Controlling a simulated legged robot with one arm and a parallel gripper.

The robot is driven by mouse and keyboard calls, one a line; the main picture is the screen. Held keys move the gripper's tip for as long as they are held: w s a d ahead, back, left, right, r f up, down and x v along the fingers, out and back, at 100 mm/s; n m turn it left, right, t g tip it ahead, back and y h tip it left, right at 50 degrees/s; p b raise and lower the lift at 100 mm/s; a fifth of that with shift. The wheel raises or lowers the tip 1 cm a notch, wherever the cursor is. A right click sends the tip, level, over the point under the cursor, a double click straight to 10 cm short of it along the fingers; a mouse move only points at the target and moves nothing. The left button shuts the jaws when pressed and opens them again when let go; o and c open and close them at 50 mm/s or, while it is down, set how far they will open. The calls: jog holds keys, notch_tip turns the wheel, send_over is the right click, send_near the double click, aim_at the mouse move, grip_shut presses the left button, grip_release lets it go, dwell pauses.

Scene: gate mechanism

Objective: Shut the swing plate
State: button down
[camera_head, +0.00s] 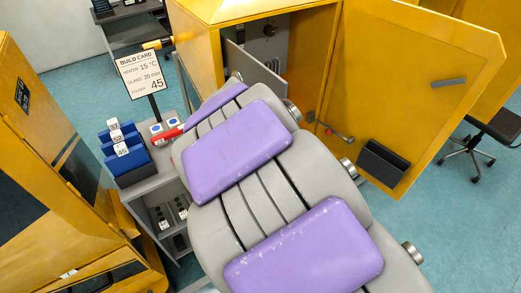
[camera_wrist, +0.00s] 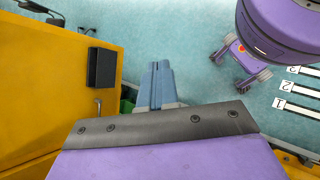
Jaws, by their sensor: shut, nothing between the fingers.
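A grey plate (camera_head: 256,68) stands at an angle in the opening of the yellow cabinet (camera_head: 200,40) in the head view. It looks like the swing plate, swung out from the dark interior. My arm covers its lower left part. My gripper (camera_wrist: 156,66) shows in the wrist view, its two blue-grey fingers together and empty. The fingers are over the teal floor, to the right of the yellow door panel (camera_wrist: 50,85) and apart from it. In the head view my gripper is hidden behind my arm. The grey plate cannot be made out in the wrist view.
A build card sign (camera_head: 144,75) and a grey stand with blue blocks (camera_head: 125,155) are at left.

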jog(key=w+a+f+n+t+h+p, duration=0.1)
jog(key=w+a+n+t, duration=0.3)
jog(key=a, duration=0.5)
jog(key=w+a+f+n+t+h+p, duration=0.1)
jog(key=a+n+t, duration=0.1)
jog(key=a+n, duration=0.5)
jog(key=w+a+f+n+t+h+p, duration=0.1)
jog(key=w+a+f+n+t, duration=0.2)
jog(key=a, duration=0.7)
jog(key=d+r+b+x, duration=0.1)
jog(key=r+b+x, duration=0.1)
jog(key=x, duration=1.1)
jog(key=shift+w+r+t+b, duration=0.15)
jog(key=shift+r+t+b, duration=0.15)
jog(key=shift+r, duration=0.15)
jog(key=shift+d, duration=0.15)
